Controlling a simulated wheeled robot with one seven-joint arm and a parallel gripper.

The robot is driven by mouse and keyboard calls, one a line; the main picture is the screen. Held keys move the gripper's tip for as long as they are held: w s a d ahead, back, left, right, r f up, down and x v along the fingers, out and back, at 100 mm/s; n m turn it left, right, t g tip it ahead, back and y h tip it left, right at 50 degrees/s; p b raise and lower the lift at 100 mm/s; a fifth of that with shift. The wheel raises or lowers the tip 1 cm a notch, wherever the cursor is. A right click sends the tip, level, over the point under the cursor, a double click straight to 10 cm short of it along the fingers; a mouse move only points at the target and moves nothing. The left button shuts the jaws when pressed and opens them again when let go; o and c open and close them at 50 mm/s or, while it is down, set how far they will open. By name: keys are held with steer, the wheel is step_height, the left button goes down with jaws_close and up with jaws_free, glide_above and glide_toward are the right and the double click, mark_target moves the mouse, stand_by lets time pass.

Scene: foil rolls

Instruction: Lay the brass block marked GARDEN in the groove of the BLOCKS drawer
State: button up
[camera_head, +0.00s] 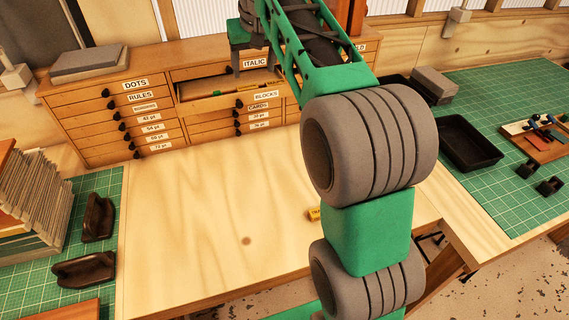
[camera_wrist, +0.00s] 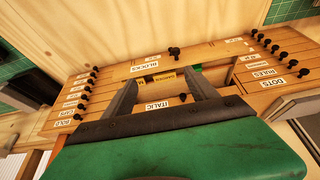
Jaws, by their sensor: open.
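The open BLOCKS drawer (camera_head: 213,103) juts from the cabinet, and its front also shows in the wrist view (camera_wrist: 170,60). A brass block (camera_wrist: 166,76) lies in the drawer between my fingers in the wrist view; its small upside-down lettering looks like GARDEN. It looks low in the drawer, but I cannot tell whether it is fully seated in the groove. A second yellow piece (camera_wrist: 141,80) lies beside it. My gripper (camera_wrist: 161,88) is open, its fingers apart either side of the block. In the head view my gripper (camera_head: 250,68) is over the drawer.
Another brass block (camera_head: 314,213) lies on the bench, partly hidden by my arm. The cabinet (camera_head: 100,104) has several shut drawers around the open one. A black tray (camera_head: 468,143) stands at right and dark holders (camera_head: 98,217) at left. The bench middle is clear.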

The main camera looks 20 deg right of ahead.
steer(key=s+f, duration=0.8)
steer(key=s, duration=0.5)
steer(key=s+f, duration=0.8)
steer(key=s, duration=0.6)
steer(key=shift+s+f, duration=0.2)
steer(key=shift+f, duration=0.05)
steer(key=shift+c, duration=0.2)
